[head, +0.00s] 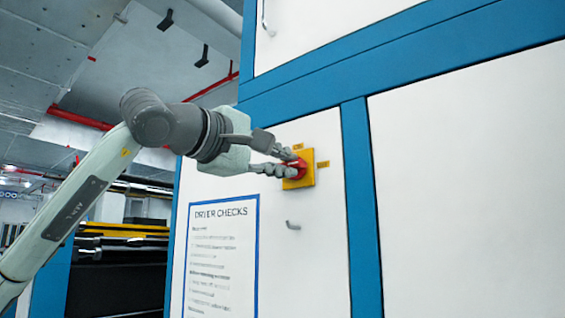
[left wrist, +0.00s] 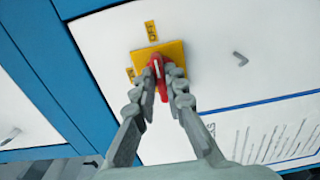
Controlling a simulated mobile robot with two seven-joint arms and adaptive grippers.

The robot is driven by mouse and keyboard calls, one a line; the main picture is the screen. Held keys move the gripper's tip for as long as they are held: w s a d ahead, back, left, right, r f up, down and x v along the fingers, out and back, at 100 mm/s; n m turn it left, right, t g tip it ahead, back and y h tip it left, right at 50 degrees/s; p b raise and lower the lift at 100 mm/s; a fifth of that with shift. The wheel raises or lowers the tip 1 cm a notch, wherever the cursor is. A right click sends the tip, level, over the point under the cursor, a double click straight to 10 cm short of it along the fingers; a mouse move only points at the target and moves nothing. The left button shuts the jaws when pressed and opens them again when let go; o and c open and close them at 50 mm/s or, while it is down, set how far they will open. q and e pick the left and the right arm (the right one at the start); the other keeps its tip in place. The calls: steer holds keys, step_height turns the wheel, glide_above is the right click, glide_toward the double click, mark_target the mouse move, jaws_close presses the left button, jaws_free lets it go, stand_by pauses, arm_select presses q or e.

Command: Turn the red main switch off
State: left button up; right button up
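The red main switch (left wrist: 158,67) is a knob on a square yellow plate (left wrist: 175,52) on the white cabinet panel. It also shows, partly hidden by fingers, in the head view (head: 301,170). My left gripper (head: 292,164) reaches it from the left; in the left wrist view its fingers (left wrist: 161,78) lie on both sides of the red handle and appear to touch it. The handle's white mark runs up-down in the left wrist view, roughly toward the yellow label (left wrist: 151,31) that seems to read OFF. Another small yellow label (left wrist: 130,74) sits beside the plate. My right gripper is out of view.
A "DRYER CHECKS" poster (head: 222,260) hangs at lower left on the panel. Blue frame strips (head: 360,200) border the panels. Dark machinery (head: 118,265) stands farther back at left.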

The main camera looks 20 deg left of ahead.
arm_select(q)
steer(key=o, duration=0.4)
steer(key=v, duration=1.2)
stand_by(0.3)
